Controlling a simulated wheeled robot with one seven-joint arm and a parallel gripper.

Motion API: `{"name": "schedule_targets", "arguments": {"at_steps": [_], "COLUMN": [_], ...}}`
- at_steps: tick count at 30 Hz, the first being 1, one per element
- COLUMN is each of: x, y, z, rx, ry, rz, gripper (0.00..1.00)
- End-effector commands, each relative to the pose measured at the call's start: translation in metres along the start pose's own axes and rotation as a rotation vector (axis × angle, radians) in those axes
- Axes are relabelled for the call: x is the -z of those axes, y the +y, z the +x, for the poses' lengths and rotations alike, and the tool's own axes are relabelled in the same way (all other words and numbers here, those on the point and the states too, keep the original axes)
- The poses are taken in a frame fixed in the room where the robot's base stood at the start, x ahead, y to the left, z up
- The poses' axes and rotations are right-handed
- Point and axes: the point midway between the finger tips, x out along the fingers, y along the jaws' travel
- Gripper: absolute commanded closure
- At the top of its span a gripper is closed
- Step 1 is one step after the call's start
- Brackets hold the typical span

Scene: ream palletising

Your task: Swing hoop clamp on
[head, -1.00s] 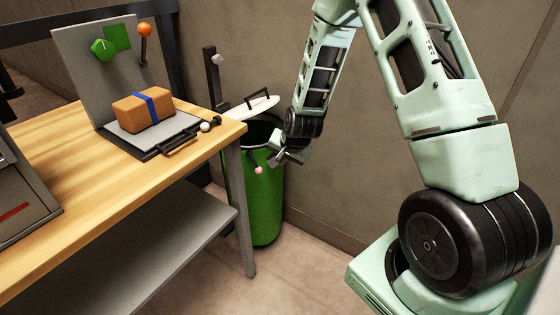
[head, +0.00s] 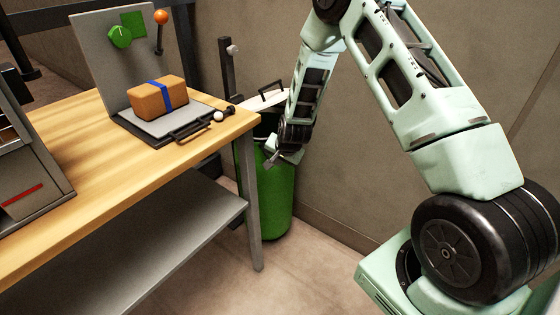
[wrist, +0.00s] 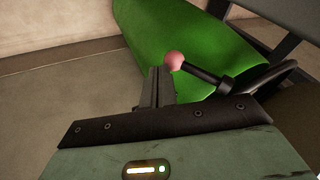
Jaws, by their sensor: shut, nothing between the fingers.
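The green drum (head: 274,205) stands on the floor past the table's right end, its upper part partly behind my arm. A black lever with a pink ball end (wrist: 174,60) shows in the wrist view in front of the drum's green wall (wrist: 165,30). A dark curved band (wrist: 272,76), possibly the hoop clamp, meets the lever's base. My gripper (wrist: 157,72) is shut and empty, its fingertips just left of and below the pink ball; contact is unclear. In the head view my gripper (head: 270,161) is in front of the drum and hides the ball.
A pale lid (head: 262,102) with a black handle is at the drum's top, beside a dark post (head: 228,80). The wooden table (head: 90,165) holds a blue-banded brown package (head: 158,98) on a grey plate. A wall stands close behind; the floor to the right is open.

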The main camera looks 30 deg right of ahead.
Motion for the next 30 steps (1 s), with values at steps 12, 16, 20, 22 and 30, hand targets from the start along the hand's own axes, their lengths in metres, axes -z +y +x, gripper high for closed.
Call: {"name": "schedule_targets", "arguments": {"at_steps": [12, 16, 20, 22, 30], "x": [-0.004, -0.004, -0.003, -0.002, 0.002], "y": [-0.003, -0.003, -0.004, -0.005, -0.009], "z": [0.018, 0.018, 0.015, 0.012, 0.003], "rx": [0.000, 0.000, 0.000, 0.000, 0.000], "ry": [0.000, 0.000, 0.000, 0.000, 0.000], "rz": [-0.001, -0.001, -0.001, -0.001, -0.001], "gripper": [1.00, 1.00, 1.00, 1.00, 1.00]}}
